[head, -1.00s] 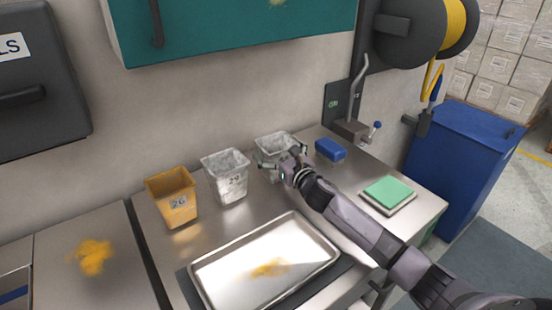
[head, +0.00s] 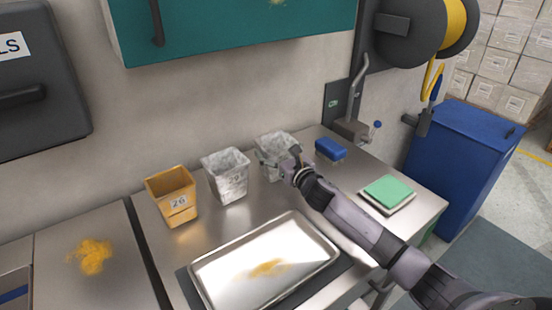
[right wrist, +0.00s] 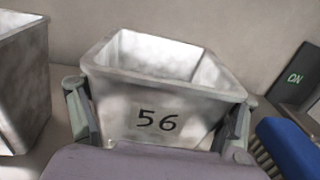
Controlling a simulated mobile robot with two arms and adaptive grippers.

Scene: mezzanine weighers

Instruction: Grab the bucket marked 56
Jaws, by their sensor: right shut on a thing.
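The bucket marked 56 is a whitish, smudged, square tapered bucket (head: 275,143) at the back of the steel bench in the head view. In the right wrist view the bucket (right wrist: 165,80) fills the middle, and its label reads 56. My right gripper (head: 275,163) is shut on this bucket; in the right wrist view its fingers (right wrist: 160,125) press on the bucket's left and right sides. The bucket is upright. I cannot tell whether its base touches the bench. My left gripper is not in view.
A similar whitish bucket (head: 227,176) and an orange bucket marked 26 (head: 171,196) stand to the left. A blue brush (head: 329,150) lies close on the right. A metal tray (head: 215,265) and a green-topped scale (head: 388,192) are in front.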

